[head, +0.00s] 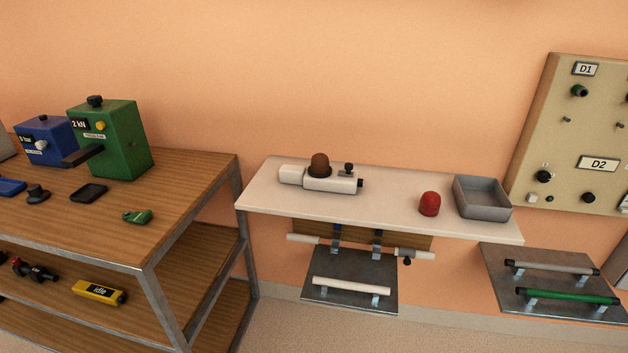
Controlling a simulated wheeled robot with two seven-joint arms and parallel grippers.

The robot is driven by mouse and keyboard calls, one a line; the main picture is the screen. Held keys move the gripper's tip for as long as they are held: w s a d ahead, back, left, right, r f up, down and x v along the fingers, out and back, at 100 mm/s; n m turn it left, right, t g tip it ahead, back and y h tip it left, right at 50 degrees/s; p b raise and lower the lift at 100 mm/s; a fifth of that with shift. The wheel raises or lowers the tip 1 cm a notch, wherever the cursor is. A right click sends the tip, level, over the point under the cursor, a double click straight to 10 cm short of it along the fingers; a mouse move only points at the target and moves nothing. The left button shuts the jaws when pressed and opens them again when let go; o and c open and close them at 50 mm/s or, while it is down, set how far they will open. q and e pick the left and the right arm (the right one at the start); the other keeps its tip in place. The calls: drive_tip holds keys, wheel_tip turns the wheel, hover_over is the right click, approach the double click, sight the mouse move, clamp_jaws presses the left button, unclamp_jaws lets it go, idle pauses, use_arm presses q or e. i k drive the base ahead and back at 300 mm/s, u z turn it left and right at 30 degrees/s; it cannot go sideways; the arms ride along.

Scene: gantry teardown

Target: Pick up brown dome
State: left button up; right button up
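The brown dome (320,163) sits upright on a white device (331,182), inside a dark ring on its top. The device rests on the white shelf (385,205), left of the shelf's middle. A small black knob (348,168) stands on the device just right of the dome. Neither of my grippers is in the head view.
A red dome (430,204) and a grey tray (483,198) stand at the shelf's right end. A wooden workbench (170,205) with green and blue boxes is at left. A panel (570,150) hangs at right. The shelf between device and red dome is clear.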

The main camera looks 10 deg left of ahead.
sight(320, 163)
drive_tip(key=u, duration=0.7)
drive_tip(key=i, duration=0.45)
drive_tip(key=u, duration=0.25)
